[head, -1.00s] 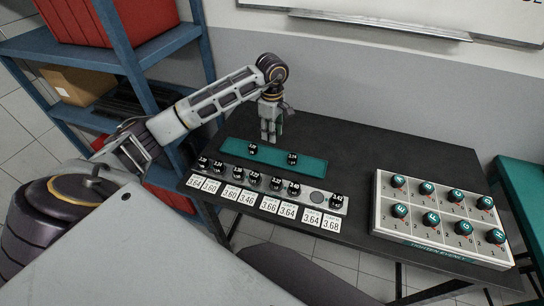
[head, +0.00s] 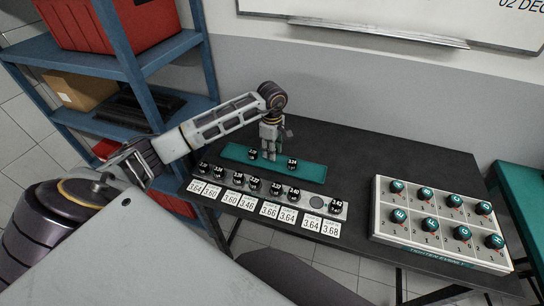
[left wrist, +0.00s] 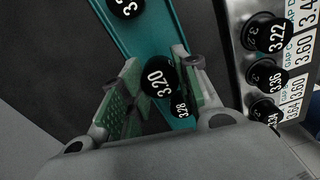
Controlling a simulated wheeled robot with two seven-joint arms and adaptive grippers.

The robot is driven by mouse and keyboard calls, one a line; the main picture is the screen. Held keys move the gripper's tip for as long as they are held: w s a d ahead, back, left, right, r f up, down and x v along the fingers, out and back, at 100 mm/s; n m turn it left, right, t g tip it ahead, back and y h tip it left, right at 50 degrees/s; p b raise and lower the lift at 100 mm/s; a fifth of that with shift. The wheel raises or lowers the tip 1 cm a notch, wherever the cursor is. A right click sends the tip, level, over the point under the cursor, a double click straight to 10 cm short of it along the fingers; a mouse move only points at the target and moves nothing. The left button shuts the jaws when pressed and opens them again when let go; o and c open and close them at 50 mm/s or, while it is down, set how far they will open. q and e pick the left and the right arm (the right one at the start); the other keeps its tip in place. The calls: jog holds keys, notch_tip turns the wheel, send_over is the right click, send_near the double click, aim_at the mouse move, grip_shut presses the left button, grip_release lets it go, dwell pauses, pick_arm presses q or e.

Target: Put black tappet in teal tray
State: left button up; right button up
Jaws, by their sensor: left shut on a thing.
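The teal tray (head: 316,174) lies near the middle of the dark table. Two black tappets (head: 253,154) (head: 292,163) stand in it, apart from each other. My left gripper (head: 268,156) points down over the tray between these two. In the left wrist view its green-padded fingers (left wrist: 156,82) are shut on a black tappet marked 3.20 (left wrist: 158,76). The teal tray (left wrist: 143,43) shows below it there. A tappet marked 3.28 (left wrist: 180,106) shows just past the held one. I cannot tell whether the held tappet touches the tray. My right gripper is out of view.
A light rack (head: 316,203) in front of the tray holds several black tappets and has one empty round spot, with number cards (head: 270,210) along its front. A box with lettered knobs (head: 436,225) stands at the right. Blue shelves (head: 160,60) stand at the left.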

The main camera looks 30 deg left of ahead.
pick_arm(q)
jog(key=shift+f, duration=1.85)
jog(key=shift+f, duration=0.15)
jog(key=o, duration=0.8)
